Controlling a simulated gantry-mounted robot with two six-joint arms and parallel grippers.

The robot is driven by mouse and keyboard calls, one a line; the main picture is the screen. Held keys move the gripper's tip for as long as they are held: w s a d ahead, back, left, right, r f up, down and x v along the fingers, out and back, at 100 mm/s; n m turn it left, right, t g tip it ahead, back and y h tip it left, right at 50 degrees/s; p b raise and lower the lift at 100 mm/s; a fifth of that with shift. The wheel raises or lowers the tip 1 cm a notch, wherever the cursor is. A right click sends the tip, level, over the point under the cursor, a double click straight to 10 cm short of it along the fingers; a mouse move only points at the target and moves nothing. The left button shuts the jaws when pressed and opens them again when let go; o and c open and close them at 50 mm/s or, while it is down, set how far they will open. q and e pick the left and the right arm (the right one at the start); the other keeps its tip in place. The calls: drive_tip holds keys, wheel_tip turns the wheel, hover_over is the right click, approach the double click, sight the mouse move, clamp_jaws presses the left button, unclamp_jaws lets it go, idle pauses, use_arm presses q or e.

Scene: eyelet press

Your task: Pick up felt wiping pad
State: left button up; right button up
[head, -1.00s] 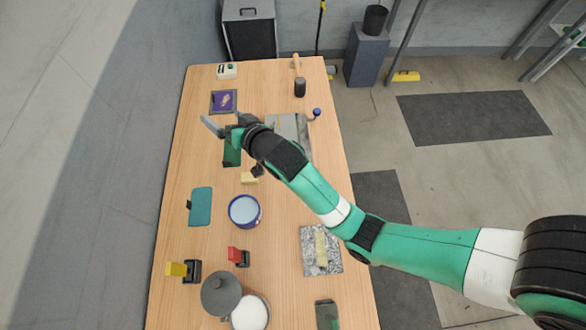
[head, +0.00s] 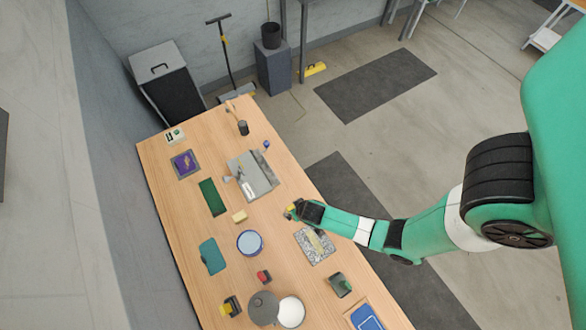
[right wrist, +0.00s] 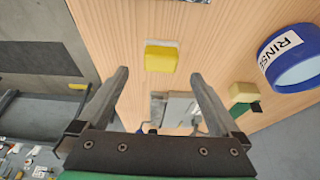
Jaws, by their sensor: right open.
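A yellow block with a white layer, likely the felt wiping pad, lies on the wooden table beyond my fingertips in the right wrist view (right wrist: 160,58). In the head view its yellow shows beside the end of my right arm (head: 291,207), partly hidden. My right gripper (right wrist: 158,78) is open, with nothing between its fingers; the block appears just past the gap between the tips. In the head view the right gripper (head: 290,212) is small and its fingers are hard to make out. My left gripper is in neither view.
A blue-rimmed RINSE bowl (right wrist: 290,60) and a pale yellow block (right wrist: 242,92) stand to the right in the wrist view. The table's right edge is close.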

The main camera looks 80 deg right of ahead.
sight(293, 207)
drive_tip(key=shift+w+f, duration=0.1)
drive_tip(key=shift+f, duration=0.15)
drive_tip(key=b+x, duration=0.3)
drive_tip(key=x, duration=0.2)
drive_tip(key=shift+w+d+f, duration=0.1)
drive_tip(key=shift+d+f, duration=0.05)
drive_tip(key=shift+f, duration=0.15)
drive_tip(key=c, duration=1.4)
drive_tip(key=shift+r, duration=0.1)
